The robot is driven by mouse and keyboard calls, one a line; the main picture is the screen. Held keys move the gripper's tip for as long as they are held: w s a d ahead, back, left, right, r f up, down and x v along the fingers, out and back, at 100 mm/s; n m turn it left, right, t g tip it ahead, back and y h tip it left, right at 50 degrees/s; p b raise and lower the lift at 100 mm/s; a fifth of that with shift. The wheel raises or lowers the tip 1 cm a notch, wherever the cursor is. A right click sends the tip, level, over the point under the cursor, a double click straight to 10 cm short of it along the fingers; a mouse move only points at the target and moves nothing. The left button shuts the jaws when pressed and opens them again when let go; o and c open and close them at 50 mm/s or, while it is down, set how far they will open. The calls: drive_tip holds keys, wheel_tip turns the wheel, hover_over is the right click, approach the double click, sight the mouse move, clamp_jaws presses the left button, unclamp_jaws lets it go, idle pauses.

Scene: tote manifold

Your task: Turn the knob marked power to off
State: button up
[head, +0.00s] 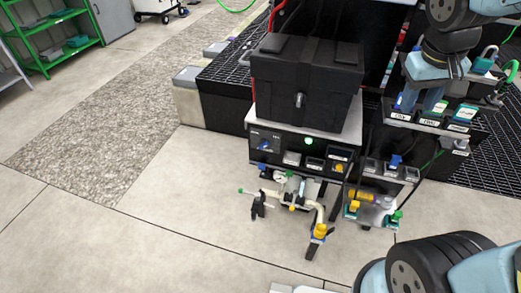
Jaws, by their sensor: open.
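A dark control panel (290,150) is on the front of the cart below a large black box. A blue knob (265,146) sits on the panel's left part, with small white marks around it. The marks are too small to read, so I cannot tell which way the knob points or confirm the power label. A lit green lamp (308,141) is to its right. My gripper (421,100) hangs at the upper right, in front of the labelled bins. It is open, well to the right of the knob and apart from it. Its fingertips are hard to make out against the bins.
The black box (305,80) stands on the cart above the panel. Pipes and a valve with a yellow end (320,230) stick out below. A side box with coloured fittings (380,195) and labelled bins (428,121) are at right. The floor at front left is clear.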

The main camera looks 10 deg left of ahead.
drive_tip(key=w+a+f+n+g+h, duration=0.1)
drive_tip(key=w+a+f+n+h, duration=0.25)
drive_tip(key=w+a+f, duration=0.5)
drive_tip(key=n+t+y, duration=0.3)
drive_tip(key=n+t, duration=1.4)
drive_tip(key=n, duration=0.3)
approach(263, 148)
drive_tip(key=shift+n+y, duration=0.25)
drive_tip(key=shift+y, duration=0.1)
drive_tip(key=w, duration=0.8)
drive_tip(key=shift+w+d+r, duration=0.2)
drive_tip(key=shift+d+r, duration=0.1)
drive_tip(key=shift+d, duration=0.1)
drive_tip(key=shift+c, duration=0.2)
